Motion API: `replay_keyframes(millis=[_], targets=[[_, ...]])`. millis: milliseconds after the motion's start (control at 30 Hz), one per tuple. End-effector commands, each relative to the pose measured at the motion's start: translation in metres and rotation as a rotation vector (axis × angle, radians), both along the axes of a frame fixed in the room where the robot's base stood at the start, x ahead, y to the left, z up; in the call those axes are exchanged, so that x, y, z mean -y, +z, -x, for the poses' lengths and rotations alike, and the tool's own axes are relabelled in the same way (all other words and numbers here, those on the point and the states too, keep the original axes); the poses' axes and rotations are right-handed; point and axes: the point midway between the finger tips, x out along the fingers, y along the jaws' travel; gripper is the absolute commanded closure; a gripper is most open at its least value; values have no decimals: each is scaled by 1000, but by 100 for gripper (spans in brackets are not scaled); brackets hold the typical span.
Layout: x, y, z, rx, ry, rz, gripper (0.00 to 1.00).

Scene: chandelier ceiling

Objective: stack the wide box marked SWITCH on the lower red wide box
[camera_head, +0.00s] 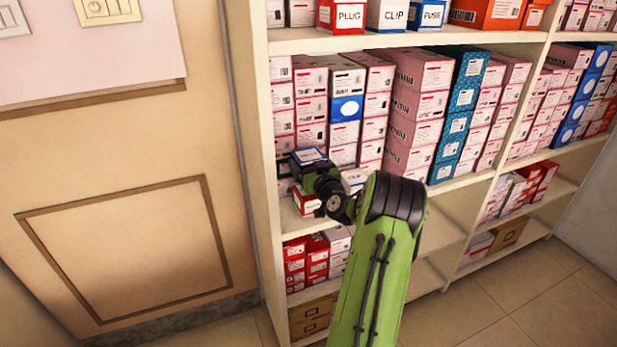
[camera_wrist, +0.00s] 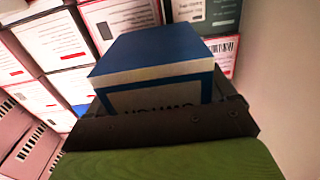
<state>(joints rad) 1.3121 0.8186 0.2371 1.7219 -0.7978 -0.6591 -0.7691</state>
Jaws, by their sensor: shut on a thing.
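My gripper (camera_head: 312,168) is at the left end of the middle shelf, shut on the wide box marked SWITCH (camera_head: 305,155). In the wrist view this box (camera_wrist: 160,55) has a blue top and a white front with a blue border. Its upside-down lettering is partly hidden by the dark gripper (camera_wrist: 163,118). The lower red wide box (camera_head: 306,203) sits on the shelf below my gripper, its top mostly hidden by the gripper. The held box is above the red box; I cannot tell whether they touch.
Stacks of pink and white boxes (camera_head: 312,108) stand close behind and to the right. The shelf's left side panel (camera_head: 257,130) is close on the left. The bare shelf board (camera_head: 440,232) is free farther right.

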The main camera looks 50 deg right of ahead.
Motion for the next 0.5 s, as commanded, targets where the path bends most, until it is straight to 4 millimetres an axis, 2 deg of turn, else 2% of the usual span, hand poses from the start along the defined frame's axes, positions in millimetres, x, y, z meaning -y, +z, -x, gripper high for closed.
replay_keyframes(millis=[133, 300, 500], targets=[[0, -15, 0, 2, 0, 0, 49], [1, -45, -2, 3, 1, -1, 49], [1, -44, -3, 2, 1, 2, 49]])
